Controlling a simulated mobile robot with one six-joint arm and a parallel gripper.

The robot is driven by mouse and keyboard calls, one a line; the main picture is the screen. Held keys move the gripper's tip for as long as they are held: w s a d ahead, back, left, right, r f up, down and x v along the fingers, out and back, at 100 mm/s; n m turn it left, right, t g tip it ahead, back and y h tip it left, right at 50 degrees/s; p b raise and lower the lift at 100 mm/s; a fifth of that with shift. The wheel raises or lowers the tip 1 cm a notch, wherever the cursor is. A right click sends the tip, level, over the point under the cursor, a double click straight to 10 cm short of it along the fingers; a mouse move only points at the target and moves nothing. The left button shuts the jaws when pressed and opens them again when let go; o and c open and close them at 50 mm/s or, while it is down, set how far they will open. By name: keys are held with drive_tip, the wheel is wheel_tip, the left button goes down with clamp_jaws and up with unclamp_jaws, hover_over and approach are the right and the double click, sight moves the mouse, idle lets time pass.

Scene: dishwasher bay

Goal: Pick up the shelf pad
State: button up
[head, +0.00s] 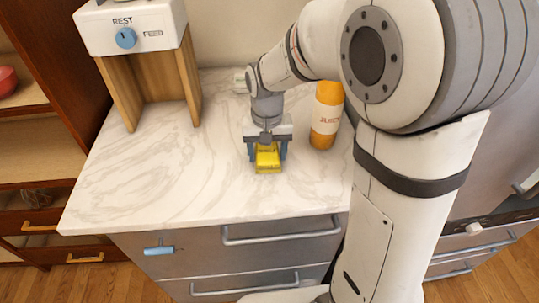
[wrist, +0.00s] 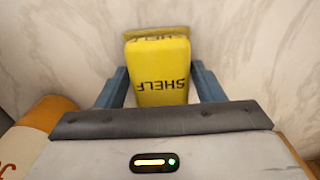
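The shelf pad (head: 268,158) is a yellow block on the marble counter. In the wrist view the pad (wrist: 158,72) shows the dark word SHELF on its top. My gripper (head: 267,153) is lowered over it, with one blue finger on each side. In the wrist view my gripper (wrist: 158,84) has its fingers apart, with narrow gaps between them and the pad's sides. The fingers do not appear to press on the pad. The near end of the pad is hidden by the gripper body.
An orange bottle (head: 326,115) stands close to the right of my gripper. A white appliance marked REST (head: 130,28) on wooden legs stands at the back left. The marble counter (head: 150,185) is clear to the left and in front. A blue handle (head: 159,250) sits on the drawer front below.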

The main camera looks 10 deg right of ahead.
sight(267, 151)
drive_tip(key=c, duration=0.5)
wheel_tip(267, 151, up, 10)
drive_tip(key=o, duration=0.4)
drive_tip(key=shift+c, duration=1.7)
